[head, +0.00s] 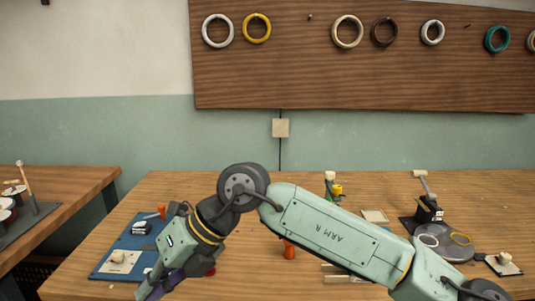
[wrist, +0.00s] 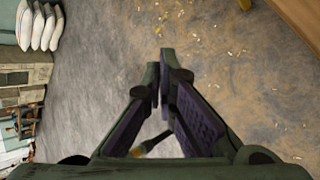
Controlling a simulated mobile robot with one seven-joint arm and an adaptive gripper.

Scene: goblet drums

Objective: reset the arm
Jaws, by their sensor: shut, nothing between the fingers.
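My arm (head: 330,228) reaches across the head view from the lower right, bends at a dark elbow-like joint, then drops to the lower left. My gripper (head: 150,291) is at the bottom edge there, in front of the blue mat's near side, and its tips are partly cut off. In the wrist view my gripper (wrist: 162,66) shows its two purple-padded fingers close together at the tips, shut with nothing between them. The wrist view looks at the floor, not at the tabletop.
The workbench (head: 200,188) carries a blue mat (head: 118,251), an orange piece (head: 289,249) and a grey round tray (head: 445,246). A second table (head: 85,185) stands left, past a gap. Rings hang on a wall board (head: 300,80). White sacks (wrist: 42,25) lie on the floor.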

